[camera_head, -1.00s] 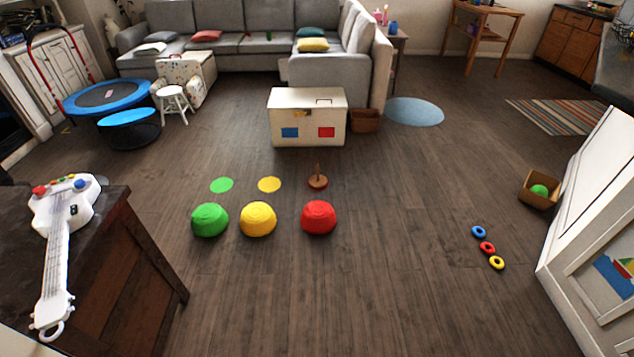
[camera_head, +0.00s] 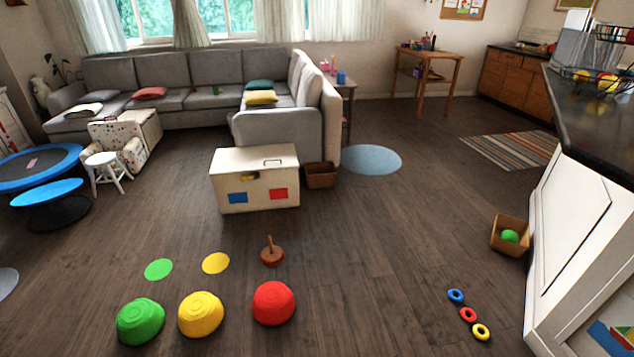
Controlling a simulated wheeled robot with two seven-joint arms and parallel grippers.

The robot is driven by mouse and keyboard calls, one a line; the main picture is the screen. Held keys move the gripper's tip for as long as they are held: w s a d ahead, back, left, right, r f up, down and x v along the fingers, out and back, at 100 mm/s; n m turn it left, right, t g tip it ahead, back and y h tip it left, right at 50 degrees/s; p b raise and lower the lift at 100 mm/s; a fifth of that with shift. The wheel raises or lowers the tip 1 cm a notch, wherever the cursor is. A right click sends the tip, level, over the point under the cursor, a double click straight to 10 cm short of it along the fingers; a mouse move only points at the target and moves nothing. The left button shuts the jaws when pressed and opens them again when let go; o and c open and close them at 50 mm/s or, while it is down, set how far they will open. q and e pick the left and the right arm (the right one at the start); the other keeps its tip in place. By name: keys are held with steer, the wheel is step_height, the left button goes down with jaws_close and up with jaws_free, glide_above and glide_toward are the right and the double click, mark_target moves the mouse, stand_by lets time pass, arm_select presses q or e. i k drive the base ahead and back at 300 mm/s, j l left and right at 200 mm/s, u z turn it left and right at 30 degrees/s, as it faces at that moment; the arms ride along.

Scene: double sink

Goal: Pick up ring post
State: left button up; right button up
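The ring post (camera_head: 271,252) is a brown round base with a short upright peg. It stands on the wooden floor in the head view, just behind a red dome (camera_head: 273,303) and right of a flat yellow disc (camera_head: 215,263). No ring is on it. Blue (camera_head: 456,296), red (camera_head: 468,315) and yellow (camera_head: 481,332) rings lie in a row on the floor at the lower right. Neither of my grippers shows in the head view.
Green (camera_head: 140,321) and yellow (camera_head: 201,314) domes stand left of the red dome. A white toy chest (camera_head: 256,180) and a brown basket (camera_head: 320,176) stand behind the post. A counter (camera_head: 590,215) bounds the right side. The floor between post and rings is clear.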

mark_target(271, 255)
steer(key=i+l+z, duration=0.25)
steer(key=i+z, duration=0.15)
steer(key=i, duration=0.35)
steer(key=i+z, duration=0.4)
steer(key=i, duration=0.3)
steer(key=i+j+u, duration=0.1)
steer(key=i+u, duration=0.25)
steer(key=i, duration=0.15)
steer(key=i+l+u, duration=0.1)
steer(key=i+u, duration=0.2)
steer(key=i, duration=0.25)
steer(key=i+l+u, duration=0.15)
steer(key=i+u, duration=0.2)
steer(key=i, duration=0.15)
steer(key=i+l+u, duration=0.3)
steer(key=i, duration=0.2)
